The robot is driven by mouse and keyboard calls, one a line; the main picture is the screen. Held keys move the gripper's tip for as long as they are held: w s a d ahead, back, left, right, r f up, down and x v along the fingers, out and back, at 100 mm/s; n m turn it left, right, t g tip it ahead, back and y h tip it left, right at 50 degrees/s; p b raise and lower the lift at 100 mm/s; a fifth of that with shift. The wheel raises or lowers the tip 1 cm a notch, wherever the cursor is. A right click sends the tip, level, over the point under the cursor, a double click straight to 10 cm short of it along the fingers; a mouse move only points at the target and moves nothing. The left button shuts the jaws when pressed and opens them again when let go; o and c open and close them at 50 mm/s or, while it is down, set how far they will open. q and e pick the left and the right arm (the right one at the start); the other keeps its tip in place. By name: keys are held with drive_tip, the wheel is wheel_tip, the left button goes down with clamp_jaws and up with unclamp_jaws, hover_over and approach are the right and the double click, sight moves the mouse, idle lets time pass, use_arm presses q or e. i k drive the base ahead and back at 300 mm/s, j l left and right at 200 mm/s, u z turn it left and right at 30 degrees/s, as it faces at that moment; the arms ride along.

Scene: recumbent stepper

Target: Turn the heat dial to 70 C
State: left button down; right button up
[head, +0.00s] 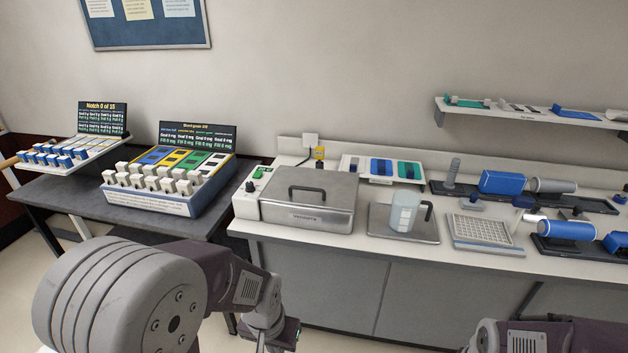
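A steel lidded bath (308,202) with a black handle stands at the left end of the white counter. A white control panel (247,205) is on its left side. The panel carries a small black dial (250,187) and a green display or switch (266,171) near its top. The dial's markings and setting are too small to read. My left arm reaches in front of the counter, and its wrist end (277,332) is low, below and apart from the bath. Its fingertips cannot be made out. Only part of my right arm shows at the bottom right; its gripper is out of view.
A dark table (75,195) at left holds racks of white and blue blocks. Right of the bath are a clear jug (404,212) on a steel plate, a white well rack (484,230) and blue-bodied devices (503,182). A wall shelf (540,118) hangs above right.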

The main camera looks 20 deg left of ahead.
sight(250, 187)
drive_tip(key=u, duration=0.7)
drive_tip(key=k+j+z, duration=0.1)
drive_tip(key=k+j, duration=0.15)
drive_tip(key=i+j, duration=0.2)
drive_tip(key=j, duration=0.1)
